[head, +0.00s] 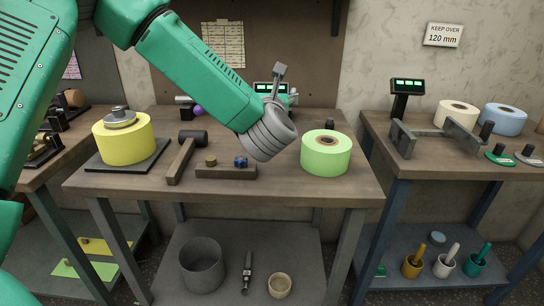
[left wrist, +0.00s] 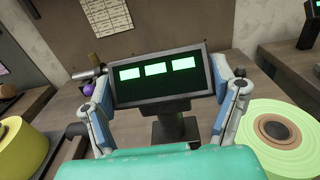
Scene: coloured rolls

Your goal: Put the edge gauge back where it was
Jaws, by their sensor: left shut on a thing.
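The edge gauge, as I take it, is a dark display (left wrist: 160,90) with three lit green windows on a black post. In the left wrist view it sits upright between the two blue-and-white fingers of my left gripper (left wrist: 165,98), which is shut on its sides. In the head view the gauge (head: 264,87) shows beyond my left wrist at the back of the middle table, with part of my left gripper (head: 291,97) beside it. I cannot tell whether its base touches the table. My right gripper is not in view.
A yellow roll (head: 122,140) stands at left and a green roll (head: 326,157) at right of the middle table (head: 270,188). A mallet (head: 183,157) and wooden block (head: 226,172) lie between. Another display (head: 407,86) stands on the right table. A sign (head: 443,34) reads "KEEP OVER 120 mm".

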